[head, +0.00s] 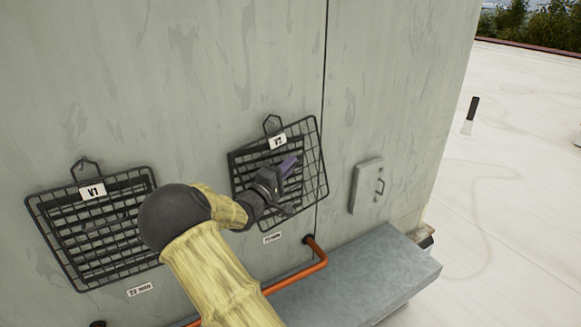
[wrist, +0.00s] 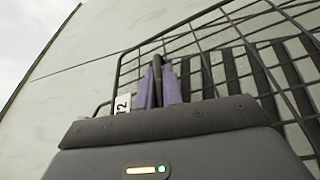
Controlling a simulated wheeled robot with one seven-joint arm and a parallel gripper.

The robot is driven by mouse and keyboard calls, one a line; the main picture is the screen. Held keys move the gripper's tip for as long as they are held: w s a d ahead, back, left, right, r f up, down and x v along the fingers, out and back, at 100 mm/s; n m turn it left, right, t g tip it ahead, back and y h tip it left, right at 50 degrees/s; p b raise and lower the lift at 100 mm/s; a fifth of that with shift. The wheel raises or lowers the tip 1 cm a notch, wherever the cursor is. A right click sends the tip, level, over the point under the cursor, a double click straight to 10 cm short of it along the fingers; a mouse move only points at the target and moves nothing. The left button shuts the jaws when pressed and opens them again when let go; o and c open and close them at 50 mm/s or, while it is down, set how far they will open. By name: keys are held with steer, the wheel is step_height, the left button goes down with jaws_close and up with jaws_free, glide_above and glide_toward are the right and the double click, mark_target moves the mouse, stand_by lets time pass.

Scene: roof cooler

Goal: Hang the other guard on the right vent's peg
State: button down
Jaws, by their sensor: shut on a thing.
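My gripper (head: 288,167) is shut on the black wire guard (head: 312,160) with the V2 tag (head: 277,142). This guard lies in front of the right vent's dark slats (head: 245,172) and is tilted, its right side higher. A wire loop (head: 271,124) stands at its top; I cannot tell whether it is on the peg, which I cannot make out. In the wrist view, purple fingertips (wrist: 158,88) close on a wire of the guard (wrist: 195,45), with slats behind. The other guard (head: 95,228), tagged V1 (head: 92,190), is over the left vent, its loop at the top.
A grey metal ledge (head: 370,275) and an orange pipe (head: 300,268) run below the right vent. A small grey box with a handle (head: 367,186) is on the wall to the right. The pale roof (head: 520,190) is mostly open.

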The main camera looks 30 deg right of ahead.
steer(key=shift+w+f, duration=0.25)
steer(key=shift+w, duration=0.2)
stand_by(0.4)
steer(key=c, duration=1.5)
jaws_free()
steer(key=shift+o, duration=0.2)
steer(key=shift+f, duration=0.1)
steer(key=shift+a, duration=0.1)
steer(key=b+v, duration=0.7)
steer(key=v, duration=1)
